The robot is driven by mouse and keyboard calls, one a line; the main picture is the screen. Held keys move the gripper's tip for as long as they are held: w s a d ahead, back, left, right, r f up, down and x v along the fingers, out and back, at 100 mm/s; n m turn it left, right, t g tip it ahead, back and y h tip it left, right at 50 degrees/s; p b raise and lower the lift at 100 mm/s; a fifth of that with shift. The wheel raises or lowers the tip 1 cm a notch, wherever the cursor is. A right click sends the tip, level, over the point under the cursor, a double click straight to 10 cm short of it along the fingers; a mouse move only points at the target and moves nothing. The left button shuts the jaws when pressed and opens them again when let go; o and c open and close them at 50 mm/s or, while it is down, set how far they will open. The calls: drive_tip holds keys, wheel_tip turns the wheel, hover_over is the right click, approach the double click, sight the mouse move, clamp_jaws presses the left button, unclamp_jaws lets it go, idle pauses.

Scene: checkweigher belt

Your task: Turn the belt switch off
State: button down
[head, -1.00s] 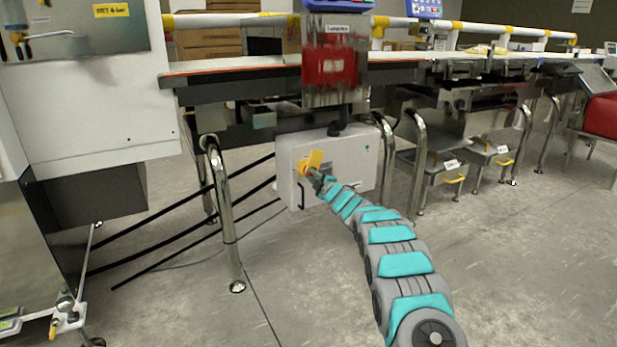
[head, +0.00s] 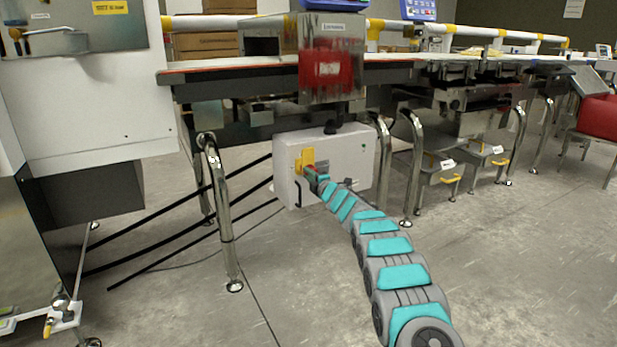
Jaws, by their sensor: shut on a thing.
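The belt switch (head: 306,156) is a yellow piece with a small red part, on the front of a pale grey box (head: 352,160) under the conveyor. My gripper (head: 312,172) is at the switch, at the lower right of the yellow piece, and is shut on it. The yellow piece stands about upright. The fingertips are small here and partly hide the lower part of the switch.
The conveyor belt (head: 235,65) runs above the box. Shiny bent legs (head: 222,215) stand left and right of the box. Black bars (head: 165,240) run low at the left. A white cabinet (head: 85,120) fills the left side. The floor at right front is clear.

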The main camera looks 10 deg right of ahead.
drive_tip(key=shift+f, duration=0.15)
drive_tip(key=c, duration=0.8)
unclamp_jaws()
drive_tip(key=b+v, duration=0.1)
drive_tip(key=v, duration=0.6)
drive_tip(key=shift+s+d, duration=0.15)
drive_tip(key=shift+s, duration=0.2)
